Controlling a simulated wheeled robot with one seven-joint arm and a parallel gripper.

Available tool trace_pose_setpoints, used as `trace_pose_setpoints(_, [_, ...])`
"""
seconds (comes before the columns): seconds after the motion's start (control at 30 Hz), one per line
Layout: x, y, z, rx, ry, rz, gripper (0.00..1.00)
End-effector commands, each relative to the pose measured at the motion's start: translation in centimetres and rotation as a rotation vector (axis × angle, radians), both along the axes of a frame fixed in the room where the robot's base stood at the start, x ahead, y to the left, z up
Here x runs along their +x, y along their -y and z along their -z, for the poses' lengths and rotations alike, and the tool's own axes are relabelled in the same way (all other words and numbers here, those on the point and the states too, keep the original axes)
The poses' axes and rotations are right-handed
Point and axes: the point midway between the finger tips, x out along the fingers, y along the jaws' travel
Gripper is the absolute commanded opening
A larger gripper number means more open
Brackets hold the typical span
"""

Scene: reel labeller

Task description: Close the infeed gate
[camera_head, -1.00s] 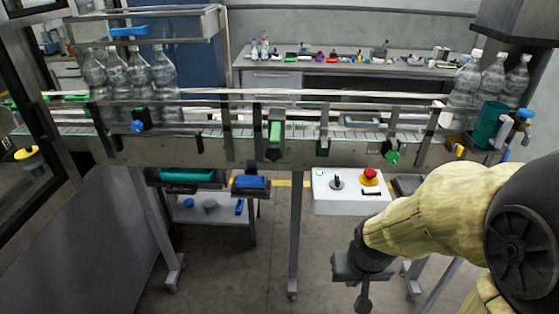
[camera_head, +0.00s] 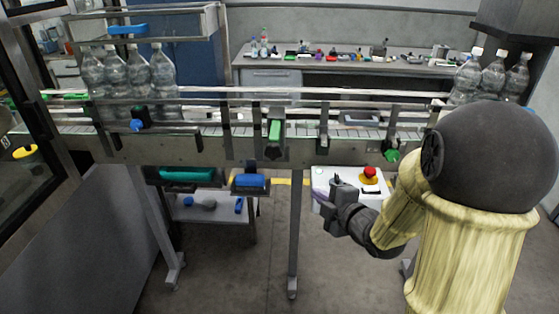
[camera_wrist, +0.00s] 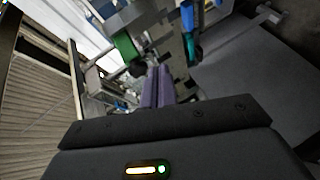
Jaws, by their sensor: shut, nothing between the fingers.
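The conveyor (camera_head: 190,151) runs across the head view with guide rails above its belt. A green handle on a dark bracket (camera_head: 274,131) sits mid-conveyor. A blue knob (camera_head: 137,125) is on the left and a green knob (camera_head: 392,155) on the right. I cannot tell which of these parts belongs to the infeed gate, or how the gate stands. My gripper (camera_head: 318,197) is shut and empty, below the conveyor and in front of the control box. In the wrist view its purple fingers (camera_wrist: 157,88) point toward the machine, with a green part (camera_wrist: 123,47) to their upper left.
A white control box (camera_head: 350,179) with a red stop button (camera_head: 370,172) hangs under the conveyor, close behind my gripper. Several clear bottles (camera_head: 128,70) stand left on the belt, and more (camera_head: 490,78) at the right. A conveyor leg (camera_head: 294,240) stands left of my gripper.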

Motion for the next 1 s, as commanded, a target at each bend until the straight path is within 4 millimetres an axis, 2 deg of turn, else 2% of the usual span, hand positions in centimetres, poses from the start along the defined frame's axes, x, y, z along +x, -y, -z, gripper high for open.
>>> trace_pose_setpoints(0.13, [-0.6, -2.1, -2.0, -0.047, 0.229, -0.182, 0.00])
trace_pose_setpoints(0.3, [-1.4, -3.3, -3.4, -0.061, 0.370, -0.273, 0.00])
trace_pose_setpoints(0.73, [-1.2, -3.5, -3.6, -0.062, 0.384, -0.280, 0.00])
trace_pose_setpoints(1.0, [1.1, -5.9, -3.8, -0.060, 0.382, -0.284, 0.00])
